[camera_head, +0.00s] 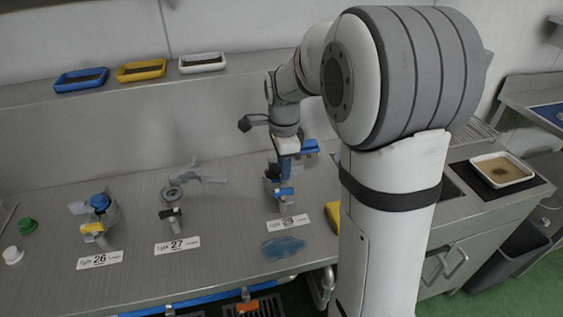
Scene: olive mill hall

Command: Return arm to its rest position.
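My arm rises at the right centre and bends over to the left, partly blocking the view of the bench behind it. My gripper (283,170) hangs pointing down above the steel counter, over the tap fitting (285,194) behind the rightmost number label (287,223). Its fingers are small and overlap the dark and blue parts there. I cannot tell whether they are open, or whether they touch or hold anything.
Fittings stand behind labels 26 (100,260) and 27 (177,245). Blue (81,79), yellow (141,70) and white (202,62) trays sit on the back ledge. A blue cloth (283,247) lies near the front edge. A white tray (501,169) stands at right.

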